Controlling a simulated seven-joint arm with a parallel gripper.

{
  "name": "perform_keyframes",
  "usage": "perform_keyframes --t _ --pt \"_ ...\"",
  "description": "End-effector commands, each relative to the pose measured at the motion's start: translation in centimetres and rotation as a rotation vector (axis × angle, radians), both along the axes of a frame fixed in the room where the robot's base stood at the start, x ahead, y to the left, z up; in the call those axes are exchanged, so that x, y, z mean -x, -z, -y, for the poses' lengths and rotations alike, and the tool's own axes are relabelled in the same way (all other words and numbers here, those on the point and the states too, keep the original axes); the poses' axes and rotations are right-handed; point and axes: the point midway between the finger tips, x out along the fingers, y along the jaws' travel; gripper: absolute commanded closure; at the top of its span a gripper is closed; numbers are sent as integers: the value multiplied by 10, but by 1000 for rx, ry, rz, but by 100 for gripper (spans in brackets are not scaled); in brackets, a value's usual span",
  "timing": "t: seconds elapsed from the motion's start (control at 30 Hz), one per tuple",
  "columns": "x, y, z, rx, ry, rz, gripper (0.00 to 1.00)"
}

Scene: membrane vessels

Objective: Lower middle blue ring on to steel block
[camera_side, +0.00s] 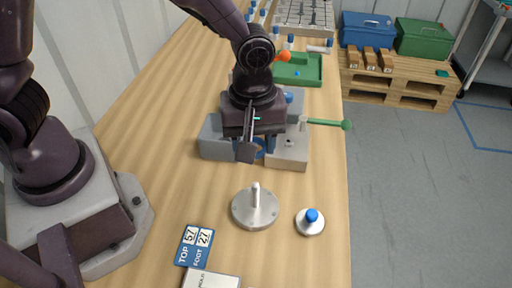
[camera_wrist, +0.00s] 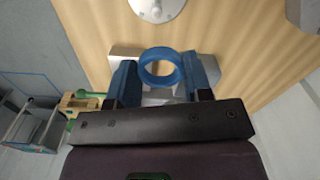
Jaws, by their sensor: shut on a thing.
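The blue ring (camera_wrist: 147,77) is held between the two blue fingers of my gripper (camera_wrist: 162,80) in the wrist view, its round opening facing the camera. In the side view my gripper (camera_side: 259,146) is low over the grey metal blocks, and a little of the ring shows below it, mostly hidden. A grey block (camera_side: 214,141) stands to the left of the ring and a paler block (camera_side: 287,157) to the right. Grey metal also shows behind and below the ring in the wrist view (camera_wrist: 125,52). I cannot tell whether the ring touches metal.
A green-knobbed lever (camera_side: 325,123) sticks out right of the blocks. In front stand a round steel base with a post (camera_side: 254,209) and a small disc with a blue knob (camera_side: 310,222). A label card (camera_side: 194,246) lies near. A green tray (camera_side: 302,70) is behind.

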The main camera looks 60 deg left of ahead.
Motion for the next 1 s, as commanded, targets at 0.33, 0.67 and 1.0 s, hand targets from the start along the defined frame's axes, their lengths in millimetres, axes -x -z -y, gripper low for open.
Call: perform_keyframes --t 0.33,0.67,1.0 --pt "-4 6 -14 -2 -42 -4 76" --pt "-100 63 -61 -2 -286 -1 76" --pt "-147 66 -65 0 -363 0 76"
